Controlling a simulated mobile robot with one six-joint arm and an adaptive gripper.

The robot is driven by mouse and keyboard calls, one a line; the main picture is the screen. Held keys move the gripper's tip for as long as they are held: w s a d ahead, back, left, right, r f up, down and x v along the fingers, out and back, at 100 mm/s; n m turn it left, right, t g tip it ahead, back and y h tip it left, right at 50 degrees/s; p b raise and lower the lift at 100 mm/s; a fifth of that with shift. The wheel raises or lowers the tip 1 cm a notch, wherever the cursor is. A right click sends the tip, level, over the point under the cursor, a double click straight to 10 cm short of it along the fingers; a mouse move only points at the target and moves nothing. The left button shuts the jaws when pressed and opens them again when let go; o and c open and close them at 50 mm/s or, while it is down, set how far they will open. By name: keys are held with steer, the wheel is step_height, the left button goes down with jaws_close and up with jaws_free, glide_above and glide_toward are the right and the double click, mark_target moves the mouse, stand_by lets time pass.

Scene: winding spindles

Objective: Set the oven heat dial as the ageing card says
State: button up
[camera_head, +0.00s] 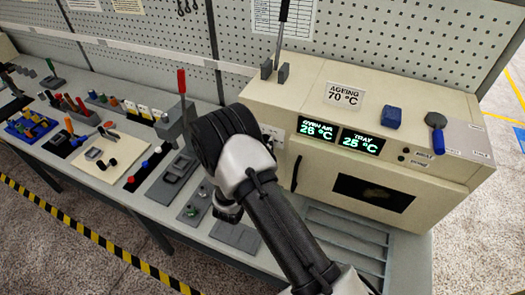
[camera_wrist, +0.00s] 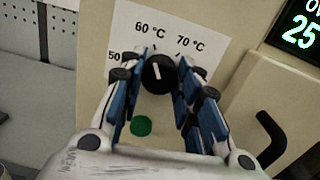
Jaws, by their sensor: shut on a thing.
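The ageing card (camera_head: 345,95) stands on top of the cream oven (camera_head: 290,97) and reads 70 °C. In the wrist view the black round heat dial (camera_wrist: 159,74) sits on a white scale (camera_wrist: 175,18) marked 50, 60 and 70 °C. Its short white pointer line leans slightly left of straight up, roughly toward the 60 °C mark. My gripper (camera_wrist: 160,78) is shut on the dial, with blue-padded fingers on its left and right sides. In the head view my arm hides the dial and the fingertips.
A green round button (camera_wrist: 141,126) is below the dial. A dark door handle (camera_wrist: 268,140) stands out at the right. The oven air display (camera_head: 318,129) and tray display (camera_head: 363,142) are lit, reading about 25 °C. A bench (camera_head: 190,205) with tools and fixtures extends left.

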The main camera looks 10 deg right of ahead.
steer(key=m+b, duration=1.2)
steer(key=b, duration=0.1)
steer(key=shift+m+h, duration=0.3)
steer(key=o, duration=1.1)
